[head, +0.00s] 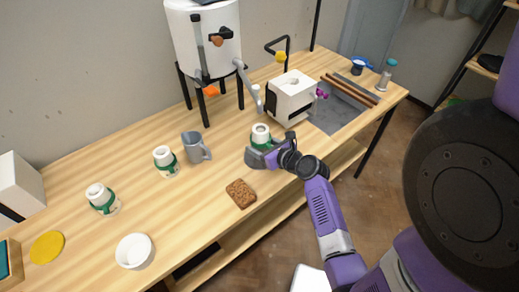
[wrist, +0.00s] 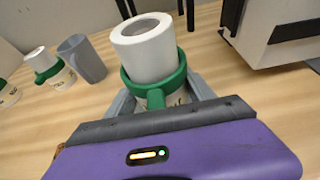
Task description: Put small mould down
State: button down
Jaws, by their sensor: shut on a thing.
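The small mould (head: 261,133) is a white cylinder with a hollow top and a green band around its lower part. My gripper (head: 263,152) is shut on it, near the front middle of the wooden table (head: 205,222). In the wrist view the mould (wrist: 148,52) stands nearly upright between the grey fingers of my gripper (wrist: 160,98), which hold it low, around the green band. Its base is hidden behind my gripper, so I cannot tell whether it touches the table.
A grey mug (head: 195,147) and two similar green-banded white pieces (head: 166,160) (head: 102,198) stand to the left. A white box-shaped device (head: 291,98) stands close behind on the right. A brown textured tile (head: 241,193) and white bowl (head: 135,251) lie nearer the front edge.

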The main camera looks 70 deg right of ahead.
jog(key=shift+w+d, duration=0.2)
jog(key=shift+w, duration=0.05)
jog(key=shift+f+b, duration=0.3)
jog(key=shift+f, duration=1.35)
jog(key=shift+f, duration=0.1)
jog(key=shift+c, duration=1.8)
grip_release()
jog(key=shift+f, duration=0.1)
jog(key=shift+s+a, duration=0.15)
jog(key=v, duration=1.2)
